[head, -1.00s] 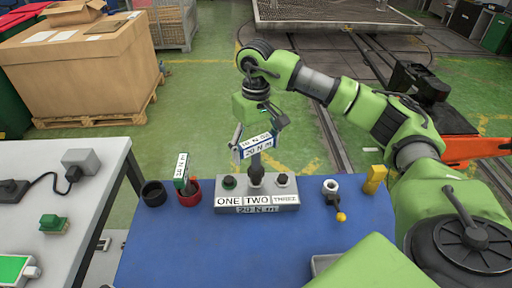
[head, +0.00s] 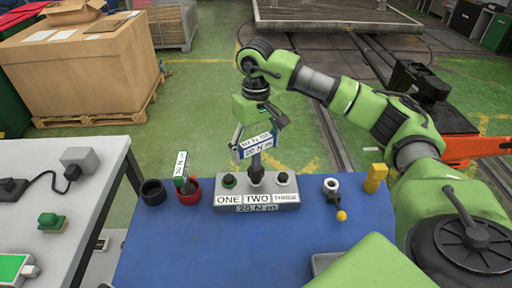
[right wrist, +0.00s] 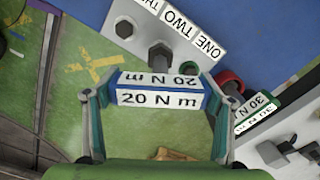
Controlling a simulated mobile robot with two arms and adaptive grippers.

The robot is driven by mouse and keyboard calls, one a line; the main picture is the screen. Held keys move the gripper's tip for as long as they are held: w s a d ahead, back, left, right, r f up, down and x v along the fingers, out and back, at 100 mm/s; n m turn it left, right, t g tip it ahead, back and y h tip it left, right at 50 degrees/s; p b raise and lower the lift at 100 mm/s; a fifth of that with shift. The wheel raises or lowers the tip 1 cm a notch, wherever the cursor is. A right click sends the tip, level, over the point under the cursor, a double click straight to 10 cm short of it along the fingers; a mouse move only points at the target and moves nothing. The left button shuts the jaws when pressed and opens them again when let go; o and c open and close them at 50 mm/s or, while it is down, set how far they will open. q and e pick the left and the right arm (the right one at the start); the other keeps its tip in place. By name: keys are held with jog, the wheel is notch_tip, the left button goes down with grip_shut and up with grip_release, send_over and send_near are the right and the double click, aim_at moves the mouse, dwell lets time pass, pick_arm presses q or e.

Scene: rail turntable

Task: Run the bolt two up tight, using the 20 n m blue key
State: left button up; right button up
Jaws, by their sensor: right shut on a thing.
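My right gripper (head: 258,138) is shut on the blue key (head: 257,150), which reads 20 N m; its label also shows in the right wrist view (right wrist: 160,98). The key's grey shaft points down at bolt two (head: 256,179), the middle bolt on the grey block (head: 230,206). The shaft's lower end meets the bolt's top in the head view; how far it is seated I cannot tell. Bolt one (head: 229,181) is left of it and bolt three (head: 283,179) right. The block's front also reads 20 N m. My left gripper is not in view.
A green-labelled key (head: 181,166) leans in a red cup (head: 189,192), left of the block. An empty black cup (head: 153,192) stands farther left. Right of the block are a white ring-topped piece with a yellow ball (head: 341,215) and a yellow block (head: 375,178).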

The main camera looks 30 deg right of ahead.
jog(key=shift+f+b, duration=0.7)
jog(key=shift+f, duration=0.2)
jog(key=m, duration=0.4)
jog(key=shift+m, duration=0.6)
jog(key=shift+m, duration=2.5)
